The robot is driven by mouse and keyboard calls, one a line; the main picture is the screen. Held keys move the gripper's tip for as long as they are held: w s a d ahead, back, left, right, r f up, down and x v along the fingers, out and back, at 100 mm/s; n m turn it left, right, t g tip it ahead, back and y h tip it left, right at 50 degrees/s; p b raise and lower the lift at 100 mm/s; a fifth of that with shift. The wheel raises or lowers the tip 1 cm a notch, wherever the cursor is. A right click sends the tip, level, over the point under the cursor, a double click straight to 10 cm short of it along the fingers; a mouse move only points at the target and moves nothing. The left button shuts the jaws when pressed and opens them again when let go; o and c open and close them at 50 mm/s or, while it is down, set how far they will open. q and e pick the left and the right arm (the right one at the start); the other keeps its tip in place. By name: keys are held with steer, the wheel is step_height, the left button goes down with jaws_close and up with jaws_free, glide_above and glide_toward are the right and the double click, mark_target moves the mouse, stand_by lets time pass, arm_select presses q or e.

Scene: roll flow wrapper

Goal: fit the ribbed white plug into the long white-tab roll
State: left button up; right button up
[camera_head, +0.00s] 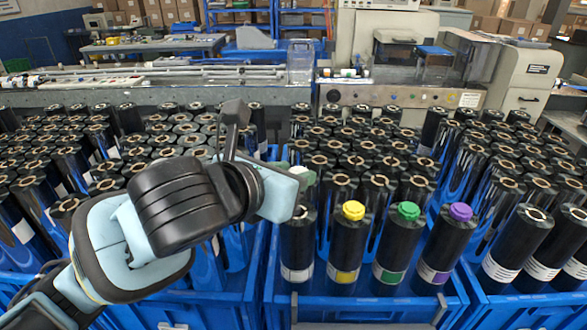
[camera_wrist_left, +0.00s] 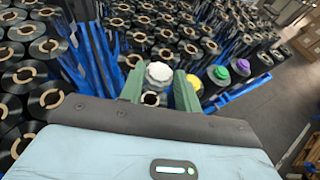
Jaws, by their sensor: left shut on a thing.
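The ribbed white plug (camera_wrist_left: 159,73) is held between the green fingers of my left gripper (camera_wrist_left: 160,84), which is shut on it. In the head view the plug (camera_head: 302,173) shows partly, beside the blue-grey body of my left gripper (camera_head: 297,178). The long black roll with a white tab (camera_head: 298,238) stands upright in the front row, below the plug. In the wrist view the roll's open core (camera_wrist_left: 151,99) shows just below the plug. The plug appears above the roll, apart from it; the exact gap is hard to tell. My right gripper is not in view.
Beside the white-tab roll stand rolls topped with a yellow plug (camera_head: 353,210), a green plug (camera_head: 408,211) and a purple plug (camera_head: 461,212). Blue crates (camera_head: 362,312) hold many black rolls around them. A long machine bench (camera_head: 240,92) runs behind.

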arm_select(q)
steer(key=shift+f, duration=2.9)
steer(key=shift+r, duration=1.65)
stand_by(0.7)
steer(key=o, duration=0.7)
steer(key=shift+c, duration=0.2)
